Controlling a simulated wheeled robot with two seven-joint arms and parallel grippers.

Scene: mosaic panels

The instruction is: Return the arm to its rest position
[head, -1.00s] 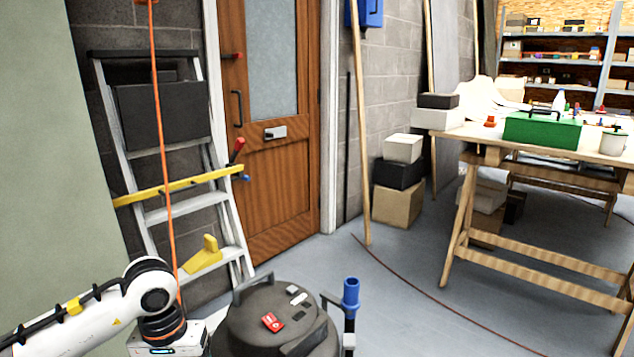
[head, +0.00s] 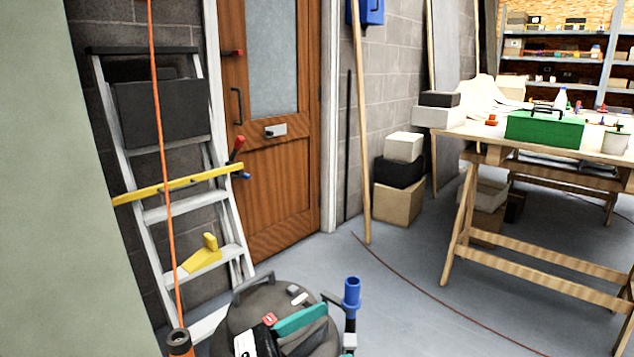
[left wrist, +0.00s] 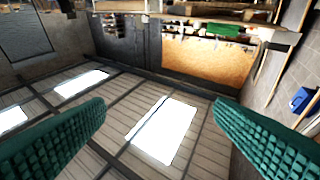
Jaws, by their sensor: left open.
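My left gripper (head: 322,326) shows at the bottom of the head view, in front of the dark round lid of a drum-like machine (head: 240,312). One teal ribbed finger and part of the white-and-black gripper body are visible; the rest is cut off by the frame edge. In the left wrist view the two teal fingers of the gripper (left wrist: 160,108) stand wide apart with nothing between them. That camera looks up at the ceiling and skylights, with the room upside down. My right gripper is in neither view.
A stepladder (head: 180,212) with a yellow level (head: 178,189) leans by the wooden door (head: 285,190). The grey floor (head: 400,300) between is mostly open.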

